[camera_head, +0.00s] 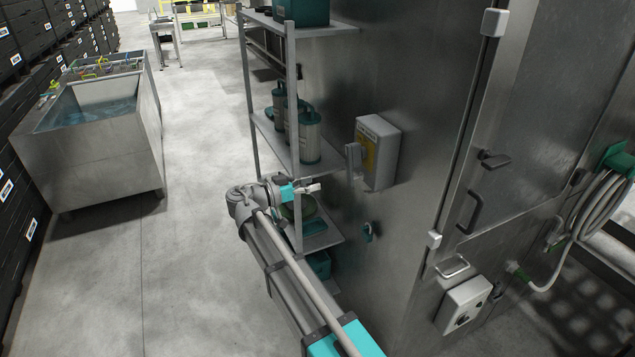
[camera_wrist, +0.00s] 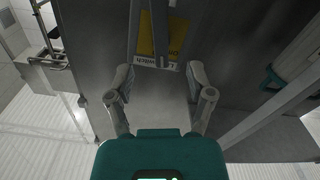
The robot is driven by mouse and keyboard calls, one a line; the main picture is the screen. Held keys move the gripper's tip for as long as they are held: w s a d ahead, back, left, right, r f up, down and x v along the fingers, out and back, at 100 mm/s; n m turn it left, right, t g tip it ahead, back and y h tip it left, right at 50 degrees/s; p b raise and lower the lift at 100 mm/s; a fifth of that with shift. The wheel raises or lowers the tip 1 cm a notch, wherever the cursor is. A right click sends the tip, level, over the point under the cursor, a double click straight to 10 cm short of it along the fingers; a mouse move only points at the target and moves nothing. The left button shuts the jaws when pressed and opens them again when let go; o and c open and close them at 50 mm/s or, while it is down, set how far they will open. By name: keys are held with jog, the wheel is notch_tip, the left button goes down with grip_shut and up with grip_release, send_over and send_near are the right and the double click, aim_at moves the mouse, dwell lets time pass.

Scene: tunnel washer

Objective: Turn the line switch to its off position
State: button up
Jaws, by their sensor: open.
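The line switch is a pale grey box (camera_head: 382,150) on the steel wall, with a yellow plate and a grey handle (camera_head: 354,156) on its front. In the wrist view the yellow plate (camera_wrist: 176,36) and an upside-down label (camera_wrist: 150,64) reading "Line switch" show at the top, with a grey bar, seemingly the handle (camera_wrist: 160,30), crossing in front. My gripper (camera_head: 314,188) is left of and below the box in the head view. In the wrist view my gripper (camera_wrist: 160,96) has its fingers spread with nothing between them; the handle appears beyond the fingertips.
A grey shelf rack (camera_head: 272,130) with metal canisters (camera_head: 309,136) stands close behind my gripper. A door with handles (camera_head: 474,212), a lower control box (camera_head: 464,304) and a coiled hose (camera_head: 596,212) are at right. The floor at left is clear up to a steel water tank (camera_head: 95,150).

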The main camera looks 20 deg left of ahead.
jog(key=c, duration=0.5)
jog(key=shift+n, duration=0.8)
grip_shut()
jog(key=n+t+y, duration=0.1)
jog(key=n, duration=0.5)
jog(key=w+f+n+t+y, duration=0.1)
jog(key=n+y, duration=0.1)
jog(key=n, duration=0.5)
jog(key=w+a+n+y, duration=0.1)
jog(key=n, duration=0.6)
jog(key=shift+w+a+f+t+y, duration=0.1)
jog(key=shift+w+f+t+y, duration=0.05)
jog(key=shift+f+t+y, duration=0.2)
